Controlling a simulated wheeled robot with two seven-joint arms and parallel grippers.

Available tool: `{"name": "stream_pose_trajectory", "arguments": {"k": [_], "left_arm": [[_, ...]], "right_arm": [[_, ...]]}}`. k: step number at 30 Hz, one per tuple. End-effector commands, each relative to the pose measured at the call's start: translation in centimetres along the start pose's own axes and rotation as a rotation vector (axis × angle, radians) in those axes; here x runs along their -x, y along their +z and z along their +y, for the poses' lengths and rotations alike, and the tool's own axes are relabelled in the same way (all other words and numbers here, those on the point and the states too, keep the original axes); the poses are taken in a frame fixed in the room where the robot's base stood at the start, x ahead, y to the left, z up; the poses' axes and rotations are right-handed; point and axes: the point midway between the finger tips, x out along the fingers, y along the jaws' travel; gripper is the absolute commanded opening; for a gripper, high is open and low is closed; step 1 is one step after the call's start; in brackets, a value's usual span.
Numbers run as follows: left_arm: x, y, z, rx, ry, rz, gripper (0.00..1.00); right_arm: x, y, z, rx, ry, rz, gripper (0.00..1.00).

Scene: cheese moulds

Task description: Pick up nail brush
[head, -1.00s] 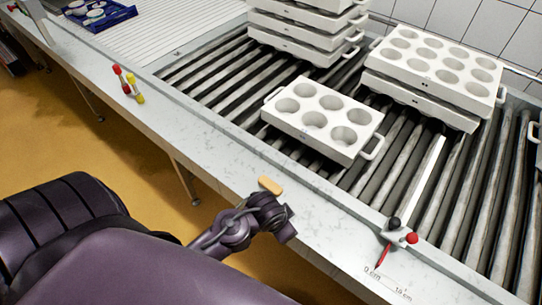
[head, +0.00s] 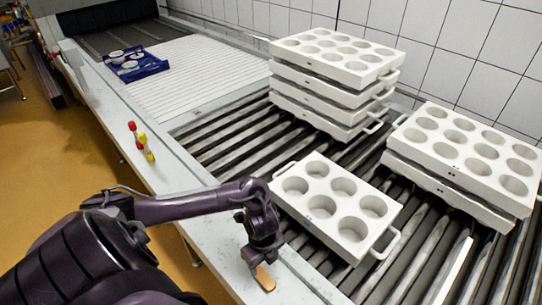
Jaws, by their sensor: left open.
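The nail brush (head: 265,279) is a small tan, wood-coloured block on the grey worktop ledge at the bottom centre of the head view. Its upper part is partly hidden by my left gripper (head: 259,262). The gripper points down from the end of my dark arm and is right over the brush's far end. Its jaws are open; I cannot tell whether they touch the brush. My right gripper is out of view.
A white six-hole mould (head: 336,205) lies on the rollers (head: 232,139) to the right. Stacked moulds (head: 334,73) stand behind it, with others (head: 465,155) farther right. Red- and yellow-capped tubes (head: 141,141) and a blue tray (head: 135,65) are at left.

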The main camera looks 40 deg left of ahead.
Motion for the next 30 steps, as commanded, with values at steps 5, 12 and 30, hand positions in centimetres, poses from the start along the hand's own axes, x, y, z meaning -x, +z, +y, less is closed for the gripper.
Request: {"name": "stream_pose_trajectory", "arguments": {"k": [5, 12, 30], "left_arm": [[-2.1, 0.1, 0.3, -0.002, 0.011, 0.0, 0.58], [-5.2, -0.1, 0.4, 0.0, 0.011, 0.0, 0.58], [-7.5, 0.0, 0.3, -0.003, 0.006, -0.002, 0.36]], "right_arm": [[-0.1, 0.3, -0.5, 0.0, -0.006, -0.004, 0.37], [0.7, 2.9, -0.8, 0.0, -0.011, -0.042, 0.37], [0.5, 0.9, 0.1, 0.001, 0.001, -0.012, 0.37]]}}
